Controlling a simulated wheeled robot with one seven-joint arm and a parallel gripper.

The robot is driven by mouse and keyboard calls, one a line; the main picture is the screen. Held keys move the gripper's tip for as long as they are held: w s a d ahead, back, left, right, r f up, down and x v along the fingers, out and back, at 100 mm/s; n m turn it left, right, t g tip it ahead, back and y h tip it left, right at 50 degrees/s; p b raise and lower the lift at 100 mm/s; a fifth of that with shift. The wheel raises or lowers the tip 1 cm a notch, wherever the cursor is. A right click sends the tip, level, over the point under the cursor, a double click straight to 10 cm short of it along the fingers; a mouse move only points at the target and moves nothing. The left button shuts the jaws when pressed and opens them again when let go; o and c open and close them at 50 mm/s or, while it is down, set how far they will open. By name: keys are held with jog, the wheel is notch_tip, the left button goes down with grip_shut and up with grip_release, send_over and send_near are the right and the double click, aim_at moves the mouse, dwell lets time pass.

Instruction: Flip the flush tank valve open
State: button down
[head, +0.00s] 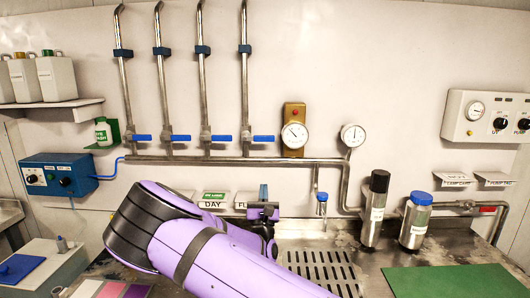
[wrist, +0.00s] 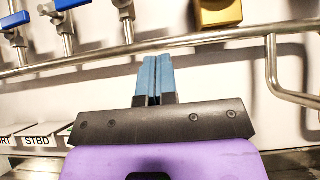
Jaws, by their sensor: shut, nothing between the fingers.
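Several valves with blue lever handles stand in a row on vertical pipes above a horizontal manifold. The rightmost, above the partly hidden "FLU..." label (head: 243,201), seems to be the flush valve (head: 264,138). Its lever points right, across its pipe, like the others.
The manifold pipe (head: 290,160) runs between my fingers and the lever in the picture. A gold-backed gauge (head: 295,130) sits just right of the lever. A round gauge (head: 353,134), two bottles (head: 374,210) and a steel drain grate (head: 322,270) are further right.

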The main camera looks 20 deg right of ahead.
aim_at(258, 138)
dwell(0.3)
jog(key=x, duration=1)
jog(key=shift+r, duration=0.3)
notch_tip(258, 138, up, 3)
jog(key=shift+r, duration=0.25)
